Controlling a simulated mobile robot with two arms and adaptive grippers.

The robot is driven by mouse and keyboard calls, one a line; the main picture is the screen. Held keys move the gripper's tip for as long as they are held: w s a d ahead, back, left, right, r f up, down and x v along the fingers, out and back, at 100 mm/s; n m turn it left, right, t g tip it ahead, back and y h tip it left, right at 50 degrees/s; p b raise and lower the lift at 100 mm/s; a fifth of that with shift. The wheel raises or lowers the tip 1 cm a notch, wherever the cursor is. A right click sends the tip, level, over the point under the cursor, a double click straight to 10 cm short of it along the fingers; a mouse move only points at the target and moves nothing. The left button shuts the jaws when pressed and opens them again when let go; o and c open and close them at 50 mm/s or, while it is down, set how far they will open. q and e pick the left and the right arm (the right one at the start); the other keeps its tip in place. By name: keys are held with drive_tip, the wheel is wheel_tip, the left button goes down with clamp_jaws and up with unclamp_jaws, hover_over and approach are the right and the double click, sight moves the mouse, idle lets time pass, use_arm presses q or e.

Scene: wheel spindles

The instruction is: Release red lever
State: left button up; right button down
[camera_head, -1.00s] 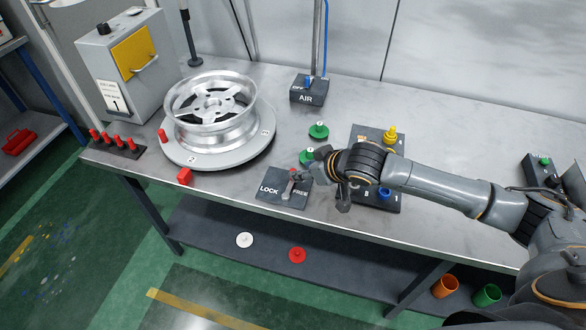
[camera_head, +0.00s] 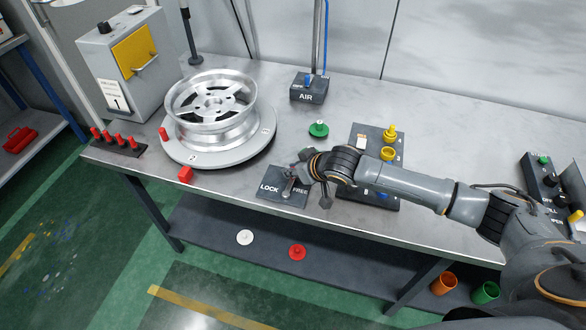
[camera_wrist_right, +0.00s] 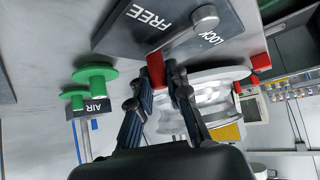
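The dark plate marked LOCK and FREE (camera_head: 268,194) lies near the bench's front edge. Its lever has a grey shaft (camera_head: 287,188) that slants toward my right gripper (camera_head: 299,170). The gripper hides the red end in the head view. In the right wrist view the red lever end (camera_wrist_right: 157,72) sits between the two fingertips, which converge close on both sides of it. My right gripper appears shut on it. My left gripper is not in view.
A silver wheel (camera_head: 212,100) stands on a round base (camera_head: 240,151) left of the plate. A red block (camera_head: 185,174), green knob (camera_head: 318,129), AIR box (camera_head: 308,90) and yellow parts (camera_head: 389,135) are nearby. The back right bench is clear.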

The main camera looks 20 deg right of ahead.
drive_tip(key=shift+s+r+m+h+p, duration=0.15)
drive_tip(key=shift+s+m+h+p, duration=0.15)
drive_tip(key=shift+m+p, duration=0.35)
drive_tip(key=shift+s+d+m+t+h+p, duration=0.2)
drive_tip(key=shift+d+m+t+h+p, duration=0.1)
drive_tip(key=shift+m+h+p, duration=0.3)
drive_tip(key=shift+d, duration=0.15)
drive_tip(key=shift+f, duration=0.2)
drive_tip(key=c, duration=1.3)
unclamp_jaws()
drive_tip(key=shift+s+r, duration=0.1)
drive_tip(key=shift+r, duration=0.05)
drive_tip(key=v, duration=1.1)
drive_tip(key=shift+s+r, duration=0.25)
drive_tip(key=shift+s, duration=0.1)
